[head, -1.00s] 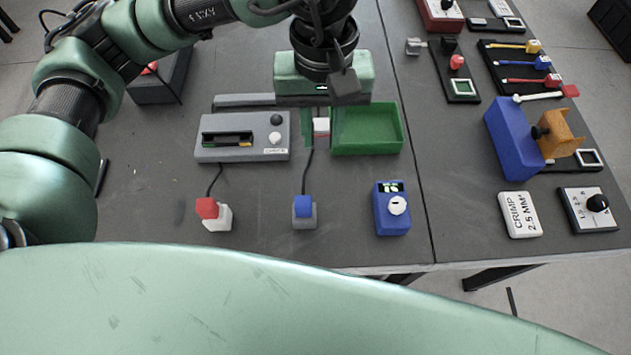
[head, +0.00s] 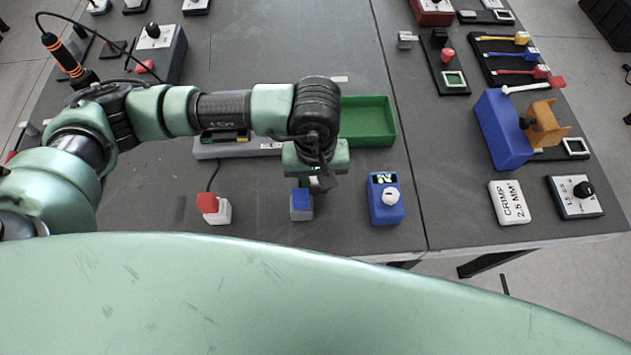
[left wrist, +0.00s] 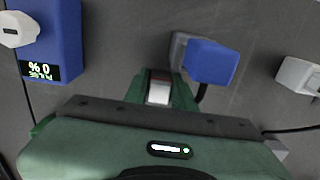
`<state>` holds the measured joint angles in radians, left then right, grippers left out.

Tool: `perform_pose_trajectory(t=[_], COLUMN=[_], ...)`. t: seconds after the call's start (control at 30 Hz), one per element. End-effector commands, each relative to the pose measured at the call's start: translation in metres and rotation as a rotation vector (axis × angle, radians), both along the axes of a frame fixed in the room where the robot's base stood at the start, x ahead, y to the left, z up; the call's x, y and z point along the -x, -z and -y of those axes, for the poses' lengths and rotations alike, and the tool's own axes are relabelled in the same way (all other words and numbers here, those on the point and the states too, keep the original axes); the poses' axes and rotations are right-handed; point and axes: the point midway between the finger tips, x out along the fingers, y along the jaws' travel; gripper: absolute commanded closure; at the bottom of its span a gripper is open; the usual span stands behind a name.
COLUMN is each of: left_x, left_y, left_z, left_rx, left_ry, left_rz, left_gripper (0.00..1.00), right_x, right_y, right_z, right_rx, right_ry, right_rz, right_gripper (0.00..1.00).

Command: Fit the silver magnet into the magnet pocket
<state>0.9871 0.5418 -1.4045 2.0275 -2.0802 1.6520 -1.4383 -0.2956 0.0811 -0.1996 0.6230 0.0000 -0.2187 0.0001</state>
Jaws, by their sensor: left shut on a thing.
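My left gripper (head: 318,181) hangs low over the table, just behind and slightly right of the blue-topped grey block (head: 301,203). In the left wrist view its green fingers (left wrist: 160,90) are shut on a small piece with a silver-white face and reddish edges, which I take as the silver magnet (left wrist: 158,93). In the head view the arm and hand hide this piece. The blue-topped block also shows in the left wrist view (left wrist: 210,62), apart from the fingers. I cannot tell which thing is the magnet pocket. My right gripper is not in view.
A blue box with a dial (head: 386,200) stands right of the gripper; a red-topped block (head: 213,208) stands left. Behind are a green tray (head: 367,140) and a grey device (head: 240,152), partly covered by my arm. Black holders and a blue block (head: 503,130) stand right.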

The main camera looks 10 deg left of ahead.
Motion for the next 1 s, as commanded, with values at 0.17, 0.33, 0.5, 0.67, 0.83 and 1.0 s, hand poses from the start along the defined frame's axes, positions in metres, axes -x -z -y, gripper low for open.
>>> perform_pose_trajectory(t=[0.17,0.33,0.5,0.67,0.83,1.0], left_x=[-0.0001,-0.0002,-0.0004,-0.0002,-0.0001,0.0000], left_y=[0.0108,0.0106,0.0146,0.0130,0.0130,0.0083], left_z=[0.0003,0.0004,0.0003,0.0001,0.0001,0.0001], left_rx=[0.001,0.001,0.000,0.001,0.001,0.000], left_ry=[0.002,0.002,0.002,0.001,0.001,0.001], left_rz=[0.001,0.001,0.002,0.001,0.001,0.000], left_gripper=[1.00,1.00,1.00,0.53,0.53,0.53], right_x=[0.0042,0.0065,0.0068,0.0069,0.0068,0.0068], right_y=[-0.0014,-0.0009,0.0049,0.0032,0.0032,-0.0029], right_z=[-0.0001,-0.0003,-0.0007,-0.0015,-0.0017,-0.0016], right_rx=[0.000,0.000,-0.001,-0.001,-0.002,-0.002], right_ry=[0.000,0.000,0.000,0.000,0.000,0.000], right_rz=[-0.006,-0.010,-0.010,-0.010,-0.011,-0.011], right_gripper=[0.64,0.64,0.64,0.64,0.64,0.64])
